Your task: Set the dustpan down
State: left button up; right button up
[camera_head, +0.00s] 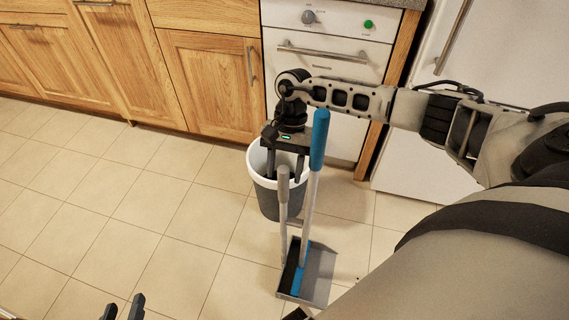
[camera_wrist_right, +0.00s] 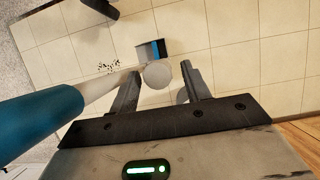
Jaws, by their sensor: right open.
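The dustpan (camera_head: 321,272) is a grey pan low at the floor with a long upright handle ending in a grey grip (camera_head: 283,185). In the right wrist view the round end of its grip (camera_wrist_right: 158,74) shows between my right fingers, with gaps at the sides. My right gripper (camera_head: 286,168) is open, pointing down around or just above the grip's top. My left gripper (camera_head: 124,308) is open and empty at the bottom edge, only its fingertips showing. Whether the pan rests fully on the floor is hard to tell.
A broom with a blue handle (camera_head: 319,140) and blue head stands against the dustpan, close to my right gripper. A grey bin with a white rim (camera_head: 265,196) is just behind. Dark crumbs (camera_wrist_right: 108,67) lie on the tiles. Open floor lies left; cabinets and oven line the back.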

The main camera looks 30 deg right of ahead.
jog(key=v, duration=1.1)
jog(key=shift+d+r+b, duration=0.15)
jog(key=shift+r+b, duration=0.15)
jog(key=shift+w, duration=0.1)
